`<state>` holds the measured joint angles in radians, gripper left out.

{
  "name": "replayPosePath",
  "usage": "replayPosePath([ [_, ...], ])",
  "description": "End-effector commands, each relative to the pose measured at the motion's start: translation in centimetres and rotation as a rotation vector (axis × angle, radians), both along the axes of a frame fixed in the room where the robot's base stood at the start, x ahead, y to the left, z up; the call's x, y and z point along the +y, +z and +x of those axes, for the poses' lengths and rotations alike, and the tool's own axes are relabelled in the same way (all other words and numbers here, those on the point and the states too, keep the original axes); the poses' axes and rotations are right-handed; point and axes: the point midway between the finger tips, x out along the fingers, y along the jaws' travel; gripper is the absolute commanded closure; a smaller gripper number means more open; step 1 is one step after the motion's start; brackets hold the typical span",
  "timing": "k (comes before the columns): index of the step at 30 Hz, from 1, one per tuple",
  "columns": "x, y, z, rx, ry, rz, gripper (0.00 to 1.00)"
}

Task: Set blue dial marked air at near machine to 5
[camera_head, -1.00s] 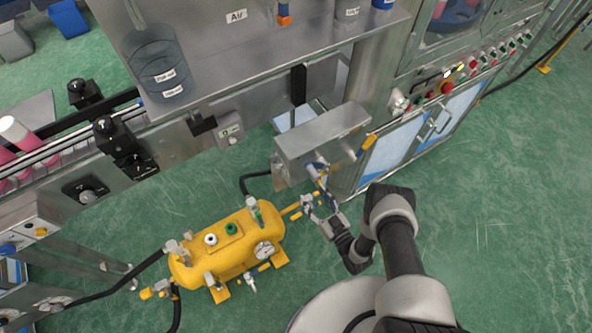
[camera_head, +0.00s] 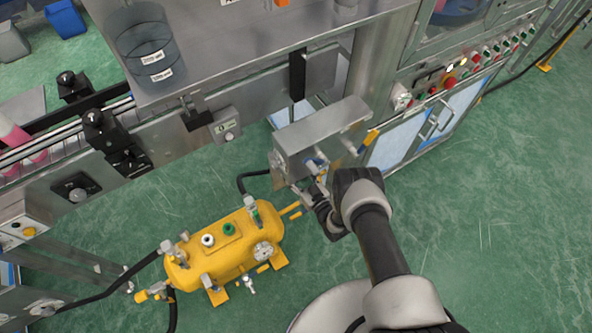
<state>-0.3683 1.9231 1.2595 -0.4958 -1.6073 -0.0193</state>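A small blue dial (camera_head: 314,163) shows on the front face of the grey steel box (camera_head: 322,137) fixed to the near machine; its marking is too small to read. My gripper (camera_head: 307,190) is just below the box's front, close under the dial. My own wrist and the small size hide most of the fingers, so I cannot tell whether they touch anything or how wide they are apart. The "Air" label at the top of the frame is mostly cut off.
A yellow air tank (camera_head: 222,250) with valves and a gauge stands on the green floor at lower left. A black hose (camera_head: 243,184) runs near the box. A cabinet with a button panel (camera_head: 462,68) stands at right.

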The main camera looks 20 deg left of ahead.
Motion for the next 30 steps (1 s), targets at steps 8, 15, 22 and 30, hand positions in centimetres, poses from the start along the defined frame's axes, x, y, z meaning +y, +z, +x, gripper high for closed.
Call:
replayPosePath([
  [8,-0.02,-0.01,-0.03,0.0,0.0,0.0,0.63],
  [15,-0.03,-0.02,-0.04,0.0,0.0,0.0,0.79],
  [22,-0.04,-0.03,-0.03,0.001,0.0,-0.001,0.9],
  [30,-0.06,-0.04,-0.02,0.038,0.0,0.031,0.9],
])
